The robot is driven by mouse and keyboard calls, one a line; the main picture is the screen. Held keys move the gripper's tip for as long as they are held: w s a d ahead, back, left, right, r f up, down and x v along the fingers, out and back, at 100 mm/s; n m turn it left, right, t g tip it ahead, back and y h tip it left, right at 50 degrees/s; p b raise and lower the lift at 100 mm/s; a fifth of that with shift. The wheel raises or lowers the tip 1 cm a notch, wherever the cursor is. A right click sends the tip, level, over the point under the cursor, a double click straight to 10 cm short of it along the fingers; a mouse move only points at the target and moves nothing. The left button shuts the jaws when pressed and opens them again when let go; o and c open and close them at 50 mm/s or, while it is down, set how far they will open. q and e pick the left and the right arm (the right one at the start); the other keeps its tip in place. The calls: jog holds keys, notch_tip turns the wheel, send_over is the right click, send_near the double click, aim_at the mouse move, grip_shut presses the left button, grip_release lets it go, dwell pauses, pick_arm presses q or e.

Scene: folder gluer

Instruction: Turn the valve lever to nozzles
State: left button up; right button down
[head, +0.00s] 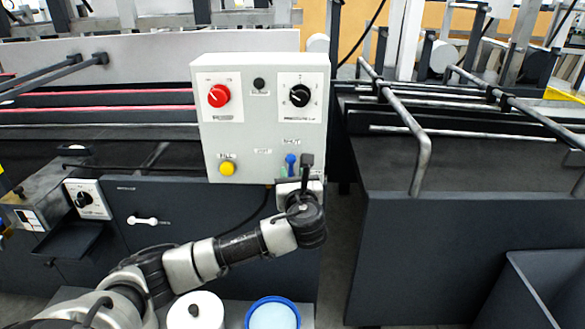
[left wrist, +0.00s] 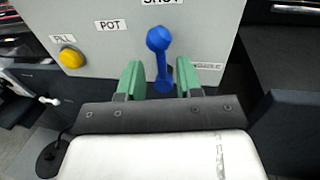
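The blue valve lever (head: 291,160) is on the lower right of the grey control box, and it also shows in the left wrist view (left wrist: 159,50). Its round knob is up, toward the label SHUT. The label POT (left wrist: 110,25) is to its left, and a label partly hidden by a finger, seemingly NOZZLES (left wrist: 208,66), is to its right. My left gripper (left wrist: 160,78) is open, with one green finger on each side of the lever's lower part and a gap on both sides. My right gripper is not in view.
The control box (head: 262,122) also carries a red knob (head: 219,96), a black knob (head: 299,96) and a yellow button (head: 227,169). A white lever (head: 146,220) is on the dark machine front. A white-lidded pot (head: 196,312) and a blue-rimmed container (head: 272,316) stand below my arm.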

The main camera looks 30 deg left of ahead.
aim_at(291, 168)
pick_arm(q)
jog(key=shift+x, duration=2.05)
grip_shut()
